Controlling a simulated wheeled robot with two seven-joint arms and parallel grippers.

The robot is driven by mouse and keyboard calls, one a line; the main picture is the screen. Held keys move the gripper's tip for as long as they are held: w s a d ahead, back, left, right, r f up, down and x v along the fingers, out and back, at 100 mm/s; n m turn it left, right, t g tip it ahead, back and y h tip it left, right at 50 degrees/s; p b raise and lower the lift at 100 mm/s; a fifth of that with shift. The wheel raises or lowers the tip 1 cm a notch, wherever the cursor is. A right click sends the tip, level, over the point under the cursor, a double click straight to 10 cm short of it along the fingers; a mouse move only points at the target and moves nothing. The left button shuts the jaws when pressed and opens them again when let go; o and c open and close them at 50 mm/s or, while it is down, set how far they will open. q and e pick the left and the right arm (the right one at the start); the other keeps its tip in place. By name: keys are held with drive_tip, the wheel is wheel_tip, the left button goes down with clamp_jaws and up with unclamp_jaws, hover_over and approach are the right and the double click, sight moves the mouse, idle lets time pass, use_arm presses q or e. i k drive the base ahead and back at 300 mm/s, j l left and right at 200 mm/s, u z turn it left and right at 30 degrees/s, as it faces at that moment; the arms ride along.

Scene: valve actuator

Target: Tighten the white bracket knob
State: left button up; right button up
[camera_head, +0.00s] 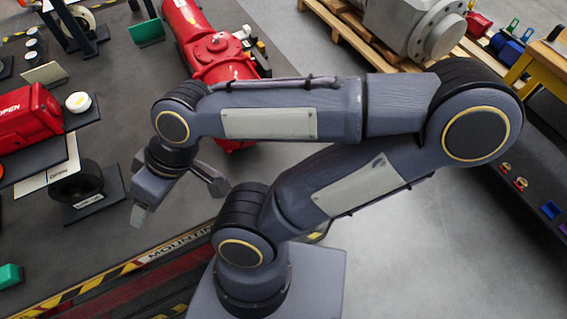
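A round white knob (78,102) sits at the left of the table, beside the red "OPEN" housing (28,117). I cannot tell for certain whether it is the bracket knob, as other small white round caps (32,45) stand farther back at the left. My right gripper (179,201) points down near the table's front edge, to the right of and nearer than the white knob. Its two fingers are spread apart with nothing visible between them. My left gripper is out of view.
A black ring-shaped part (77,184) stands on a plate near the front left. A large red valve actuator (212,55) lies behind my arm, partly hidden by it. Striped tape (120,272) marks the table's front edge. A grey machine on a pallet (415,25) stands at the back right.

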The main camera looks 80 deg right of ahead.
sight(79, 102)
drive_tip(key=z, duration=1.45)
